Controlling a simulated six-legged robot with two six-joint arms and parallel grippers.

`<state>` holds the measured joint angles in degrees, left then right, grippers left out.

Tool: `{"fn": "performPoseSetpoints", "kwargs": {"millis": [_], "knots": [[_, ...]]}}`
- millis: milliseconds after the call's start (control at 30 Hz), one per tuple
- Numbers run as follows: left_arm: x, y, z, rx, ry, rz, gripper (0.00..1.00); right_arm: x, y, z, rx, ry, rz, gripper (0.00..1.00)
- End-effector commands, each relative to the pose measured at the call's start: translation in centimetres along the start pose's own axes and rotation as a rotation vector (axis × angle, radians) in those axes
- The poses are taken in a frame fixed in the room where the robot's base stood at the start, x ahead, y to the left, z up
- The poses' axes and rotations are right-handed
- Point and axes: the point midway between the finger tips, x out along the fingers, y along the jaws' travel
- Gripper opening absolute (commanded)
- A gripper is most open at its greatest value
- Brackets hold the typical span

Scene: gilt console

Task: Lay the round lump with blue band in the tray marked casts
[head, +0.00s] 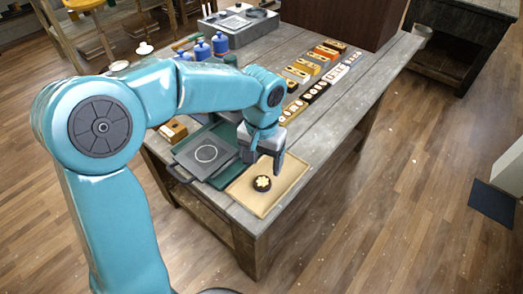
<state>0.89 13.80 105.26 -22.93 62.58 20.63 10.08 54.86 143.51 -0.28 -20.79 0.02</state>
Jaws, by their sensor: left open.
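A small dark round piece with a pale yellow top (262,183) lies on a tan wooden tray (245,196) at the near end of the table. I cannot make out a blue band on it, nor any tray marked casts. My left gripper (263,163) is open and empty, pointing down just above and behind this round piece. Its fingers appear apart from the piece. My right gripper does not show.
Left of the tan tray, a grey square plate with a white ring (206,153) lies by a dark green tray (222,179). Rows of small blocks (307,67) run along the grey wooden table (345,105). Blue jars (220,43) and a grey case (240,22) stand farther back.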

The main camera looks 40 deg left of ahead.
Motion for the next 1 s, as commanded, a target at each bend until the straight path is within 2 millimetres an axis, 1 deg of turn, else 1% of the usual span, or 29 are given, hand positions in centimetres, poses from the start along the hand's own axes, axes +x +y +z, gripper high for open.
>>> {"fn": "performPoseSetpoints", "kwargs": {"millis": [33,100,200,300,1000], "knots": [[-1.1,0.0,0.0,-0.001,0.004,0.002,0.76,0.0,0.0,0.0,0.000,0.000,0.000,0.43],[-2.2,0.0,-0.1,0.000,0.003,0.001,0.76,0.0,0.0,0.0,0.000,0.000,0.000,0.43],[-3.2,0.0,0.0,0.000,0.002,0.001,0.76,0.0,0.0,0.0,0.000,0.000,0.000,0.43],[-3.7,0.0,0.0,0.000,0.000,0.001,0.76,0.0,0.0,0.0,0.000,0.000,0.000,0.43],[-3.7,0.0,0.1,0.000,-0.001,0.001,0.76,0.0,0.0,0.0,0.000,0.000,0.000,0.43]]}}
